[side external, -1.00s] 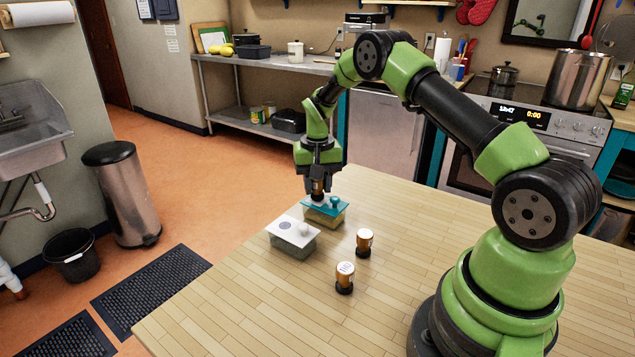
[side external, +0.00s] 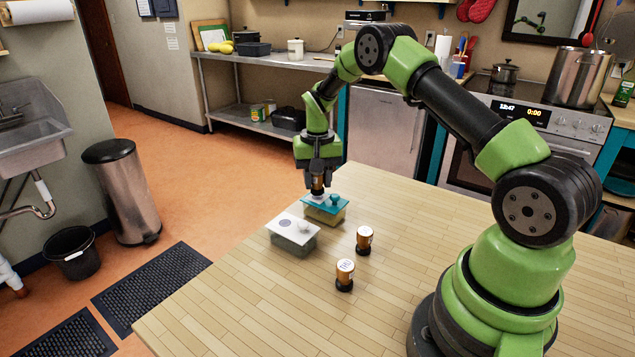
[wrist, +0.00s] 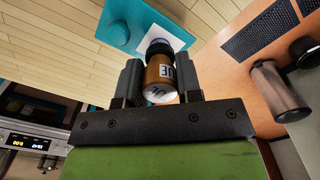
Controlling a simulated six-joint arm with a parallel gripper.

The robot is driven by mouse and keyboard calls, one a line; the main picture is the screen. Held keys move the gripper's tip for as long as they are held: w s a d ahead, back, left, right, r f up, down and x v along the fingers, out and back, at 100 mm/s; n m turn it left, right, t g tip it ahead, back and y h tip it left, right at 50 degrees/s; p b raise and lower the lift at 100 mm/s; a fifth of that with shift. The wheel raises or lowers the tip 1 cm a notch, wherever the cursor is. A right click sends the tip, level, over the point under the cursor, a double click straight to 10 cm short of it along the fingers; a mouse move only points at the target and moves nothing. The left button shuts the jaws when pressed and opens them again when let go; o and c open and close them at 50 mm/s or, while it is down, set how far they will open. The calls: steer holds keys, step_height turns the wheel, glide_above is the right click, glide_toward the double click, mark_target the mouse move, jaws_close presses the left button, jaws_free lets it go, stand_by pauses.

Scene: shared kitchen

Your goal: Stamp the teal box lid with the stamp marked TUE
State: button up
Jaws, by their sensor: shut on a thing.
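My gripper (side external: 317,177) is shut on a brown stamp (wrist: 160,72) with a dark base. Letters ending in "UE" show on its side in the wrist view; its end-face print is only partly readable. The stamp hangs upright just above the teal box lid (side external: 327,209), over a white label (side external: 312,199) on it. The lid, with a teal knob (side external: 335,198), also shows in the wrist view (wrist: 138,14). The stamp hides part of the label; whether there is a mark under it I cannot tell.
A box with a white lid (side external: 294,231), bearing a round dark mark, stands in front of the teal one. Two more brown stamps stand upright on the table (side external: 240,305), one farther back (side external: 364,240) and one nearer (side external: 345,274). The table's front is clear.

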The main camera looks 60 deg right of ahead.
steer(key=shift+r, duration=2.9)
steer(key=s+a+r+n, duration=0.2)
steer(key=s+a+n, duration=0.2)
steer(key=a, duration=0.3)
steer(key=s+a+r+n, duration=0.3)
steer(key=s+a+n, duration=0.2)
steer(key=a, duration=0.3)
steer(key=shift+s+a, duration=0.3)
steer(key=shift+s, duration=0.3)
